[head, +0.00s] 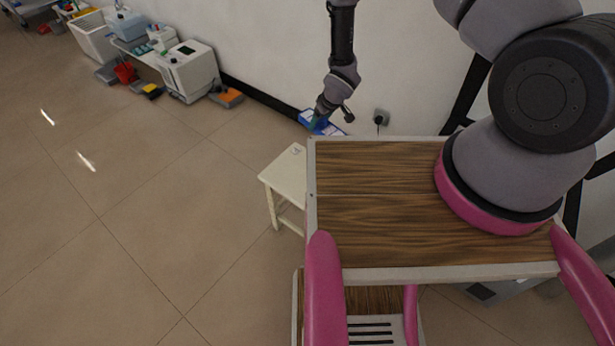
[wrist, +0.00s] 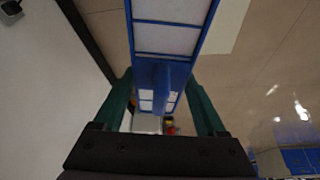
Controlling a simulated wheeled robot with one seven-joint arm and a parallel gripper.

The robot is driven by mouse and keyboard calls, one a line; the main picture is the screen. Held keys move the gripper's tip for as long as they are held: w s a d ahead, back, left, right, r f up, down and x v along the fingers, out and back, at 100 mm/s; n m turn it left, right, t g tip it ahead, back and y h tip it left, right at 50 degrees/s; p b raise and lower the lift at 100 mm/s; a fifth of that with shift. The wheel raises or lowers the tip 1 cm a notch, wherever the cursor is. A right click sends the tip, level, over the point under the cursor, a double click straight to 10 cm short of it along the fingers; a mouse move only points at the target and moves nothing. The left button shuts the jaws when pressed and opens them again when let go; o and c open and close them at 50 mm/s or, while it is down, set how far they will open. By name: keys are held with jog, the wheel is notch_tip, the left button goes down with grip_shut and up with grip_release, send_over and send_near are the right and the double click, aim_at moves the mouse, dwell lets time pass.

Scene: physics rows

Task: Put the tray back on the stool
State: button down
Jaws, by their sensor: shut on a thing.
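The tray (head: 311,118) is blue with pale compartments. In the head view it is partly hidden by my gripper and the wooden top. My gripper (head: 319,119) is shut on it and holds it near the wall. In the wrist view the tray (wrist: 167,39) runs up from between the green fingers of my gripper (wrist: 163,85), with a blue grip part between them. The cream stool (head: 284,174) stands on the floor below and left of the tray in the head view; its right side is hidden. A pale patch beside the tray in the wrist view may be its seat.
My wooden top hides the floor right of the stool. A wall socket (head: 381,118) with a plug is right of the tray. White bins, a printer-like machine (head: 187,70) and coloured boxes line the wall at upper left. The floor (head: 130,190) left of the stool is clear.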

jog(key=s+a+f, duration=0.1)
jog(key=f, duration=0.4)
jog(key=s+a+f+n, duration=0.1)
jog(key=s+a+f, duration=0.1)
jog(key=f, duration=0.2)
jog(key=s+a+f+n, duration=0.1)
jog(key=s+a+f, duration=0.1)
jog(key=f, duration=0.3)
jog(key=shift+s+f+g+y, duration=0.25)
jog(key=shift+f+g+y, duration=0.05)
jog(key=shift+f+y, duration=0.1)
jog(key=shift+f, duration=2.3)
jog(key=shift+f, duration=0.1)
grip_release()
